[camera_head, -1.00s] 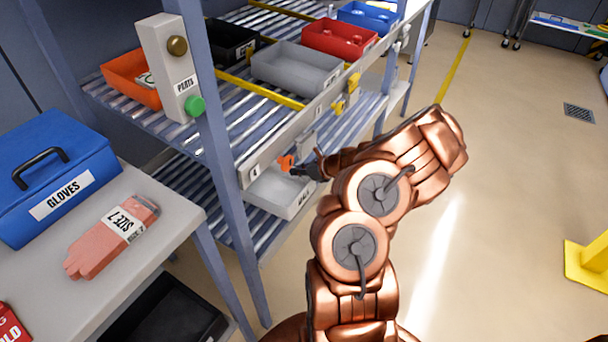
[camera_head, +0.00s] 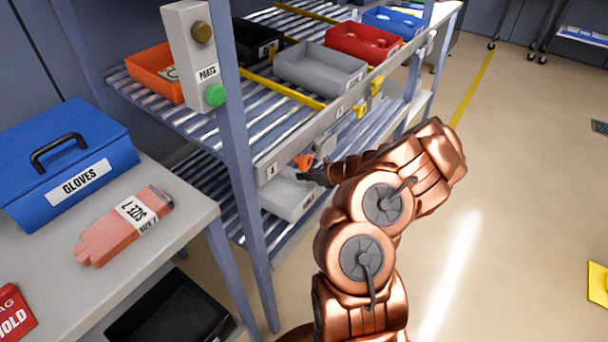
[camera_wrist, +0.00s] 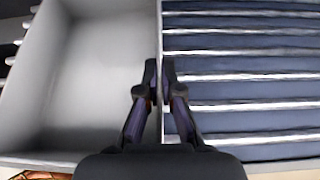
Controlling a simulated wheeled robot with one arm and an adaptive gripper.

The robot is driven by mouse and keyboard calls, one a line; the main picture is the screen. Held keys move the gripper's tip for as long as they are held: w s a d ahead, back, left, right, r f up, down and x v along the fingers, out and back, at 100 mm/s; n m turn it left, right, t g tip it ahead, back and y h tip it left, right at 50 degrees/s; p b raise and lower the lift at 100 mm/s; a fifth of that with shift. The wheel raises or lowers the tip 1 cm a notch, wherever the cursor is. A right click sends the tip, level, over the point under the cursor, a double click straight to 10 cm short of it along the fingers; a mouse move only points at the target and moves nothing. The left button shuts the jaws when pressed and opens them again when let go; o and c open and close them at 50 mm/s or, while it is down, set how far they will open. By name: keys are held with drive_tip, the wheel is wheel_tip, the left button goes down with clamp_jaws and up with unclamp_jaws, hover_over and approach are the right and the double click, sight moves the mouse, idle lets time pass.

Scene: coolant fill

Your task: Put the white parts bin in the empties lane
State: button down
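The white parts bin (camera_head: 286,200) is at the lower level of the roller rack, below the shelf edge marked 4. It is empty inside in the wrist view (camera_wrist: 85,75). My gripper (camera_head: 308,172) is at the bin's rim on its right side. In the wrist view my two fingers (camera_wrist: 160,78) straddle the bin's thin side wall, one inside and one outside, closed on it. Whether the bin rests fully on the rollers is hidden.
The upper shelf holds an orange bin (camera_head: 150,75), a black bin (camera_head: 254,42), a grey bin (camera_head: 318,72), a red bin (camera_head: 362,42) and a blue bin (camera_head: 395,22). A rack post (camera_head: 240,150) stands left of the white bin. The table (camera_head: 100,285) holds a blue gloves box (camera_head: 60,160).

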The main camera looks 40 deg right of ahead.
drive_tip(key=c, duration=1.2)
unclamp_jaws()
drive_tip(key=shift+c, duration=0.2)
drive_tip(key=shift+r, duration=0.1)
drive_tip(key=shift+r+p, duration=3)
drive_tip(key=shift+r, duration=0.45)
